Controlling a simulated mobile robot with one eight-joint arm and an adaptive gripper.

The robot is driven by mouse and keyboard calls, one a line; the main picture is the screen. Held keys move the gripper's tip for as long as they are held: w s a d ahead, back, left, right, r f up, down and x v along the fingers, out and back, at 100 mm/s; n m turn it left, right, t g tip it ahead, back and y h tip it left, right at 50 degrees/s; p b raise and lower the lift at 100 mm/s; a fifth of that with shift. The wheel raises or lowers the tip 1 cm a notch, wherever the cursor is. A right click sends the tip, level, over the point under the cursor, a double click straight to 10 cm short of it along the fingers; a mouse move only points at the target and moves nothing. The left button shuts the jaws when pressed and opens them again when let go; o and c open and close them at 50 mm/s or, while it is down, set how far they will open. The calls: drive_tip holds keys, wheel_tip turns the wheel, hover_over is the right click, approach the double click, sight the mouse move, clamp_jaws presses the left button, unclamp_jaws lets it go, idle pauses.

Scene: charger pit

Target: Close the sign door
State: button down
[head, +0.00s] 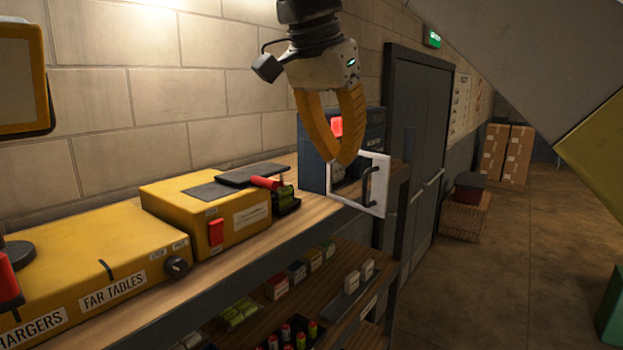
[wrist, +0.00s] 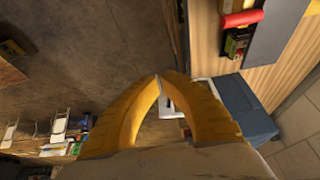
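The sign door is a white-framed panel (head: 379,165) with a dark bar handle (head: 368,186). It stands swung out from a dark blue box (head: 374,128) at the far end of the wooden shelf top. A red glowing part (head: 336,126) shows at the box. My gripper (head: 345,163) has orange fingers whose tips meet, with nothing seen between them. It hangs in front of the box, overlapping the door's upper left edge; I cannot tell if they touch. In the wrist view, the gripper (wrist: 158,77) partly hides the white door frame (wrist: 167,106) beside the blue box (wrist: 242,108).
Yellow cases (head: 208,213) line the shelf top (head: 262,243), with a red-handled item (head: 265,183) near the box. Lower shelves hold small goods. Grey double doors (head: 418,135) stand behind. Cardboard boxes (head: 505,153) are farther back. The floor (head: 480,285) at right is mostly clear.

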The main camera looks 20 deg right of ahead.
sight(369, 189)
drive_tip(key=w+d+f+p, duration=0.1)
drive_tip(key=w+d+f, duration=0.3)
drive_tip(key=f, duration=0.4)
drive_tip(key=shift+d, duration=0.85)
drive_tip(key=shift+d, duration=0.15)
drive_tip(key=shift+d+r+n, duration=0.1)
drive_tip(key=shift+d+n, duration=0.3)
drive_tip(key=shift+d, duration=0.1)
drive_tip(key=shift+w+d+p, duration=0.1)
drive_tip(key=shift+d+p, duration=0.1)
drive_tip(key=shift+p, duration=0.1)
